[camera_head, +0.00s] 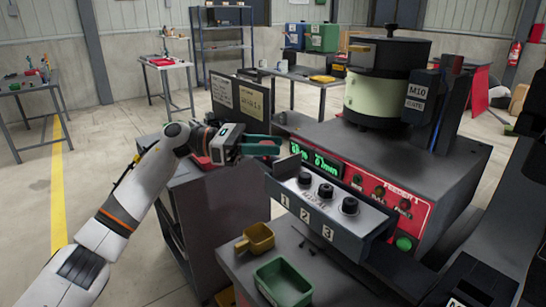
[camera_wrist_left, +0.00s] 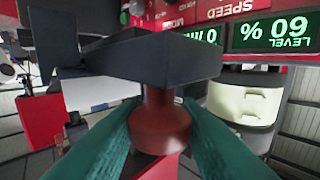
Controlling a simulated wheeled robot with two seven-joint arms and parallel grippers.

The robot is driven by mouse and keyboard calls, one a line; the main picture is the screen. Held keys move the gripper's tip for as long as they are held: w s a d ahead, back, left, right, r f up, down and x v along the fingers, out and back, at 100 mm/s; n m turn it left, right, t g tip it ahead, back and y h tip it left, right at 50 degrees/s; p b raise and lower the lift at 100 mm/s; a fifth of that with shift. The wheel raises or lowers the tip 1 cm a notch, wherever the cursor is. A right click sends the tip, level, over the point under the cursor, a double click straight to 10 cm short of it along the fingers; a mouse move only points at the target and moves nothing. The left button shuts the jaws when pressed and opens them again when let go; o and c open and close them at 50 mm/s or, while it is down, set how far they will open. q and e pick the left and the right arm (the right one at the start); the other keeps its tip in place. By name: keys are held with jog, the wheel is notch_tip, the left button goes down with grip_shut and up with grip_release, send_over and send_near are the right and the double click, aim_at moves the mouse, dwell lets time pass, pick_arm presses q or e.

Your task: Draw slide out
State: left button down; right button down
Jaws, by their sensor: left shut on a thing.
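The slide (camera_head: 330,207) appears to be the long dark bar on the machine's front, with the numbers 1, 2, 3 and several round black parts on its top. My left gripper (camera_head: 272,147) is at its far left end, with teal fingers. In the left wrist view, the fingers (camera_wrist_left: 158,135) are shut around a dull red knob (camera_wrist_left: 160,122) that joins a dark block (camera_wrist_left: 150,58) above it. The head view does not show the knob clearly. How far the slide is out cannot be told.
The grey and red machine (camera_head: 385,195) carries a bowl feeder (camera_head: 385,85) and a lit green display (camera_head: 328,165). A green bin (camera_head: 283,285) and a yellow bin (camera_head: 256,238) stand in front of the slide. A dark cabinet (camera_head: 215,215) is beside my left arm.

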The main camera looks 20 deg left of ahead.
pick_arm(q)
jog(key=shift+w+a+r, duration=0.1)
jog(key=shift+a+r, duration=0.05)
dwell(0.3)
jog(key=c, duration=1.3)
grip_release()
jog(key=shift+a, duration=0.1)
jog(key=shift+o, duration=1)
jog(key=shift+w, duration=0.1)
jog(key=shift+a+f, duration=0.2)
jog(key=shift+a, duration=0.05)
jog(key=s+a+b, duration=0.2)
jog(key=a, duration=0.9)
jog(key=shift+a+b, duration=0.25)
jog(key=shift+b, duration=0.1)
